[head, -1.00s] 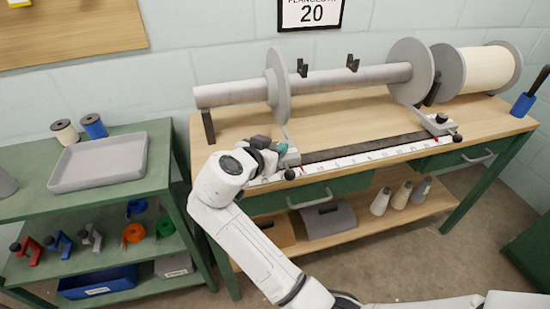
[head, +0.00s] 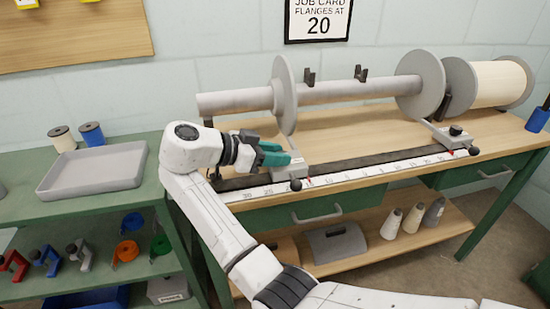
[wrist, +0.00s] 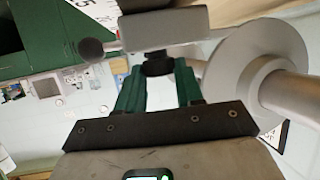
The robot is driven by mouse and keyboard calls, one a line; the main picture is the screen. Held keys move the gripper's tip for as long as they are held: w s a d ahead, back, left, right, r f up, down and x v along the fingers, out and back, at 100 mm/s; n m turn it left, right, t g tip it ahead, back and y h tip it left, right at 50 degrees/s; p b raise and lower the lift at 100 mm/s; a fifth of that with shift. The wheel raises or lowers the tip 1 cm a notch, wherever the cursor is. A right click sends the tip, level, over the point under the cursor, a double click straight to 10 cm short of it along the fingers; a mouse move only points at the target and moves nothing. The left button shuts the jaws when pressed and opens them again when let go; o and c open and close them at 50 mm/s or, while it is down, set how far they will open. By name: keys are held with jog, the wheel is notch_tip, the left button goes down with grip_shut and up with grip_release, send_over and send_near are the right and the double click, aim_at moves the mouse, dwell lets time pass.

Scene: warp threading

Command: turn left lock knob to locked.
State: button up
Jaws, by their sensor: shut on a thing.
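The left lock knob (wrist: 157,66) is a small black knob on the grey left carriage block (wrist: 165,28). My gripper's green fingers (wrist: 159,84) stand on both sides of it and are shut on it. In the head view my gripper (head: 277,156) reaches in from the left over the left carriage (head: 290,171), and its fingers hide the knob. A black ball handle (head: 295,185) sticks out at the front of this carriage and also shows in the wrist view (wrist: 90,50). The knob's turn angle cannot be read.
The left flange disc (head: 285,95) stands close behind my gripper on a grey shaft (head: 350,91). A white scale (head: 350,177) runs along the bench front. The right carriage (head: 445,134) has its own black knob (head: 456,130). A tray (head: 95,165) stands on the left shelf.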

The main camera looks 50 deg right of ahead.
dwell(0.4)
jog(key=o, duration=1)
jog(key=shift+o, duration=0.2)
jog(key=p+v, duration=0.1)
jog(key=v, duration=0.9)
jog(key=shift+w+a+r, duration=0.15)
jog(key=shift+w+a, duration=0.05)
jog(key=shift+a, duration=0.05)
jog(key=shift+s, duration=0.1)
